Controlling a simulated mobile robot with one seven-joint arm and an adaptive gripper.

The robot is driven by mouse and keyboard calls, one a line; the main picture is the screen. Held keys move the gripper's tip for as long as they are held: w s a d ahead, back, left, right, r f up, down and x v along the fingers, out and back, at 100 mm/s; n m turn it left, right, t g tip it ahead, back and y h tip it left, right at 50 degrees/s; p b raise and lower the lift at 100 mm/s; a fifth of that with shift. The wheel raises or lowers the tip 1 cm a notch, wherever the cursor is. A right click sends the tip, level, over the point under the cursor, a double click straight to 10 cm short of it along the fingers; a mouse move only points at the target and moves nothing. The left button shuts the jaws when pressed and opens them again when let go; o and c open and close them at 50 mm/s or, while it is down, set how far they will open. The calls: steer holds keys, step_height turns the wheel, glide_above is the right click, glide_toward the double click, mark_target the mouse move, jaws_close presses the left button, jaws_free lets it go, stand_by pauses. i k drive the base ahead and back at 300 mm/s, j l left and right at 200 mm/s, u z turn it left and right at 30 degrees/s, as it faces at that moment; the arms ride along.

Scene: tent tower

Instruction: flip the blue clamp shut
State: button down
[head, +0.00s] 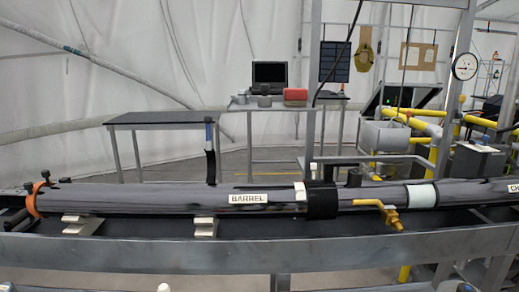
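A dark upright piece (210,165) with a blue and pale tip (209,132) stands up behind the long grey barrel (150,197), left of the "BARREL" label (248,198). It is the only blue-marked part that looks like the blue clamp, and it points up rather than lying along the barrel. Its lower end is hidden behind the barrel. My gripper is not seen in the head view.
An orange ring (34,198) sits at the barrel's left end. A black collar (321,200) and a yellow valve handle (386,212) are on its right part. Metal brackets (205,227) stand in front. A grey rail (150,255) runs across the front.

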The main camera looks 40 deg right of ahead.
mark_target(210, 154)
steer(key=z, duration=12.85)
